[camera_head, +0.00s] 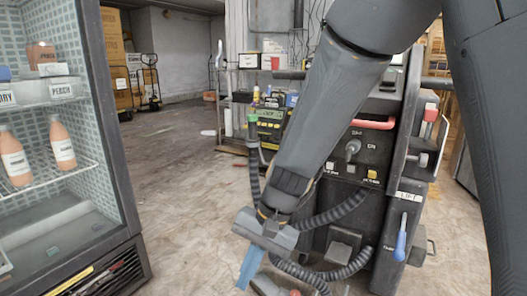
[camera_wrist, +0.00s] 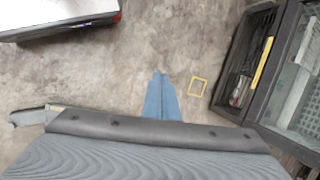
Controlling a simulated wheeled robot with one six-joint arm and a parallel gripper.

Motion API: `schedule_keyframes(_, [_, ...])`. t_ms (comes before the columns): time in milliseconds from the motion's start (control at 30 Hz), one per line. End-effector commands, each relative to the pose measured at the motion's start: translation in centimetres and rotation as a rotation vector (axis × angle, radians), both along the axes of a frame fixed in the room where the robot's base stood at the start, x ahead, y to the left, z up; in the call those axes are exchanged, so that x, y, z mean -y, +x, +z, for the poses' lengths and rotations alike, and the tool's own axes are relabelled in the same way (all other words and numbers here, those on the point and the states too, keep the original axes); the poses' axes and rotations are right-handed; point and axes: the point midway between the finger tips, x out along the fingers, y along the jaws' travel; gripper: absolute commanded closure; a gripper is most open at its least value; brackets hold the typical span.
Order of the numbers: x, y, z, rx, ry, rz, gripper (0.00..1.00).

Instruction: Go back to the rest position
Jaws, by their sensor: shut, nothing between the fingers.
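My gripper (camera_head: 248,272) hangs at the end of my dark grey arm, low in the middle of the head view, and points down toward the floor. Its blue fingers lie together with nothing between them. In the wrist view the gripper (camera_wrist: 161,84) shows its blue fingers side by side over bare floor. It touches nothing that I can see. My arm hides part of the black machine behind it.
A glass-fronted fridge (camera_head: 118,140) with bottles (camera_head: 62,143) stands close on the left. A black machine (camera_head: 352,205) with a lever marked LIFT (camera_head: 400,238) stands behind my arm. A yellow square (camera_wrist: 197,87) marks the floor. Open floor (camera_head: 180,180) lies between fridge and machine.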

Motion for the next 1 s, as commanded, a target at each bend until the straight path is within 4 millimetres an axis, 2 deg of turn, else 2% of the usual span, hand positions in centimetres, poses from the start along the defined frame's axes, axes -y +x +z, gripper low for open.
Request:
schedule_keyframes(33, [-0.3,-2.6,0.4,0.039,-0.036,0.124,1.0])
schedule_keyframes(100, [-0.1,-5.0,0.6,0.085,-0.078,0.263,1.0])
schedule_keyframes(200, [0.2,-7.5,0.8,0.138,-0.12,0.415,1.0])
schedule_keyframes(400, [1.0,-10.8,1.1,0.224,-0.175,0.65,1.0])
schedule_keyframes(733, [2.1,-14.1,1.5,0.337,-0.23,0.94,1.0])
schedule_keyframes(1000, [3.5,-13.4,4.0,0.321,-0.24,0.874,1.0])
